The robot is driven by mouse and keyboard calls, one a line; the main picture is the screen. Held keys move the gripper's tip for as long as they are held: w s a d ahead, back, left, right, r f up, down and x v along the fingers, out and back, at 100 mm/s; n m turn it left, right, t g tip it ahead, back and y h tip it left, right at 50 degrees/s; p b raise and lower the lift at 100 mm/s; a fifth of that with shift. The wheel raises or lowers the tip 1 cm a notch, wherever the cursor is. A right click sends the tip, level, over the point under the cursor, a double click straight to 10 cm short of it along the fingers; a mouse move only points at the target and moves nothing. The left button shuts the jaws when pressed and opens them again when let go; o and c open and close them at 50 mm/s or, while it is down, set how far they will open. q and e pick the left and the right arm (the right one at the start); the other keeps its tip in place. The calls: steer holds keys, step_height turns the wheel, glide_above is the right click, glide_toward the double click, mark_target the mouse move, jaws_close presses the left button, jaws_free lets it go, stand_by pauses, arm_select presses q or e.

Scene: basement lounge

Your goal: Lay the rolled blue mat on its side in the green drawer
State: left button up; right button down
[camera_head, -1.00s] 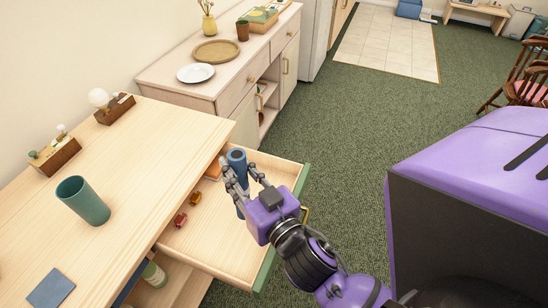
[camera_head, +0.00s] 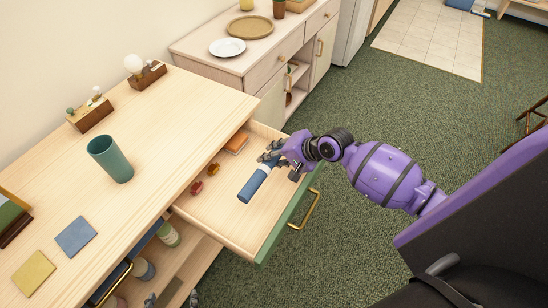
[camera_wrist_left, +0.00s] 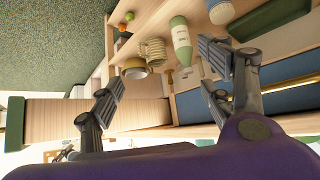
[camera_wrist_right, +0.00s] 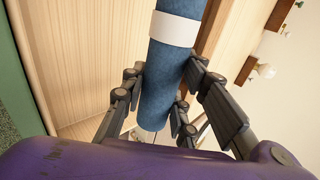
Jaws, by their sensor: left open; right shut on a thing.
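The rolled blue mat (camera_head: 252,186), with a white band, is tipped onto its side over the floor of the open green-fronted drawer (camera_head: 228,225). I cannot tell whether it touches the floor along its whole length. My right gripper (camera_head: 271,158) is shut on the mat's far end, inside the drawer area. In the right wrist view the mat (camera_wrist_right: 158,95) runs between the fingers (camera_wrist_right: 165,88), its white band beyond them. My left gripper (camera_wrist_left: 165,85) is open and empty in the left wrist view, facing the shelves below the tabletop.
On the tabletop are a teal cup (camera_head: 110,158), coasters (camera_head: 75,236) and wooden blocks with bulbs (camera_head: 146,74).

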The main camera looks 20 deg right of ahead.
steer(key=shift+f, duration=0.4)
steer(key=f, duration=0.2)
steer(key=f+b, duration=0.1)
steer(key=f, duration=0.1)
steer(key=f+b, duration=0.1)
steer(key=f, duration=0.1)
steer(key=shift+s, duration=0.25)
steer(key=shift+f+b, duration=0.3)
steer(key=shift+b, duration=0.05)
steer(key=shift+f, duration=0.35)
steer(key=shift+f+b, duration=0.35)
steer(key=shift+b, duration=0.2)
steer(key=shift+w, duration=0.2)
steer(key=c, duration=1.5)
jaws_free()
steer(key=shift+o, duration=1.1)
arm_select(q)
steer(key=shift+g, duration=0.3)
steer(key=f, duration=0.1)
steer(key=s+a+f, duration=0.1)
steer(key=s+f, duration=0.1)
steer(key=f, duration=0.1)
steer(key=shift+s+a, duration=0.2)
steer(key=shift+s, duration=0.05)
arm_select(e)
step_height(320, 180, up, 10)
steer(key=shift+r, duration=0.1)
